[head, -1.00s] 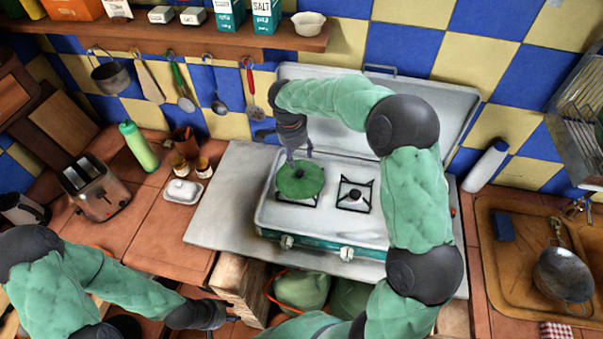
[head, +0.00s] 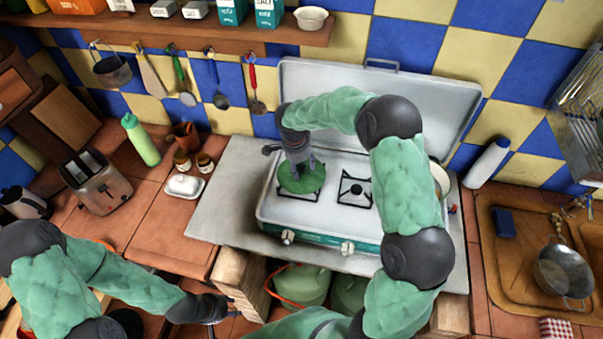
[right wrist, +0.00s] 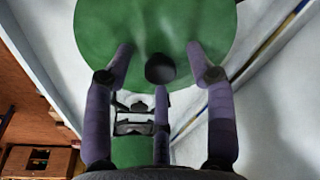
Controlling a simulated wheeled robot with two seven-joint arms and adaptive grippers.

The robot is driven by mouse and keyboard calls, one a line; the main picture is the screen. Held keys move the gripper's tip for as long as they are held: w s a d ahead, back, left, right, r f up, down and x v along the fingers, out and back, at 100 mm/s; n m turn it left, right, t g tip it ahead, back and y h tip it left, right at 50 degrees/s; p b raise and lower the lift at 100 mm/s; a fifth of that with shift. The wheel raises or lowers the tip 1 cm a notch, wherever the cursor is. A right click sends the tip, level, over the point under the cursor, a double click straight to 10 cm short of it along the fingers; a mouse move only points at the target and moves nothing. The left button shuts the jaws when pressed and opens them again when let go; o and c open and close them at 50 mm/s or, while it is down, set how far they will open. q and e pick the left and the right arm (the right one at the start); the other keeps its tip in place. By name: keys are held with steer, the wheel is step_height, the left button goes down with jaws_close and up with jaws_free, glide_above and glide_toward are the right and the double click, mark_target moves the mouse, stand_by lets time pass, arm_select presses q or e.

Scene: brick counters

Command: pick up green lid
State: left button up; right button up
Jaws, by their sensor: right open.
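The green lid (head: 301,183) is a round disc on the left burner of the white camping stove. In the right wrist view the lid (right wrist: 150,25) fills the top, with its dark knob (right wrist: 160,69) facing me. My right gripper (head: 299,168) is over the lid, pointing down, and hides part of it. In the right wrist view the fingers of the right gripper (right wrist: 160,65) are spread apart around the knob; I cannot tell whether they touch it. My left gripper (head: 222,308) hangs low at the left, away from the lid, its fingers too small to read.
The stove (head: 315,215) has its cover raised behind and a bare right burner (head: 355,188). A white butter dish (head: 184,187), toaster (head: 95,182) and green bottle (head: 140,140) stand left. Utensils hang under the shelf (head: 170,32) behind. The metal sheet left of the stove is clear.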

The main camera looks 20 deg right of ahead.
jaws_close()
steer(key=shift+r, duration=0.15)
